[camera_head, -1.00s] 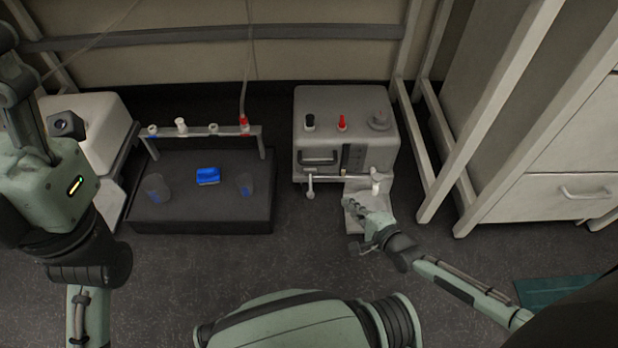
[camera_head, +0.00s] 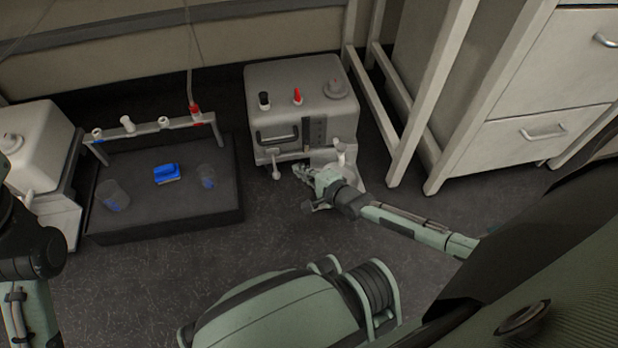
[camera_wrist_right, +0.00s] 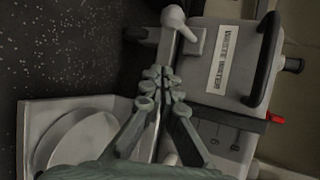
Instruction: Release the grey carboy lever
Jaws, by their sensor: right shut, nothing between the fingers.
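The grey carboy (camera_head: 298,98) stands on the floor at the back centre, with black, red and grey caps on top. On its front, a pale lever (camera_head: 276,170) hangs at the left end of a low bar; its rounded end shows at the top of the right wrist view (camera_wrist_right: 176,22). A pale upright spout (camera_head: 343,156) is at the right. My right gripper (camera_head: 301,172) is shut and empty, low before the carboy, just right of the lever. In the right wrist view its fingertips (camera_wrist_right: 158,78) lie close to the lever, apart from it. My left gripper is out of view.
A dark tray (camera_head: 165,222) with a blue block and cups stands left, under a rail of capped ports. A white carboy (camera_head: 35,145) is at the far left. White frame legs (camera_head: 400,150) and drawers stand right. A round dish (camera_wrist_right: 75,140) lies below the carboy's front.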

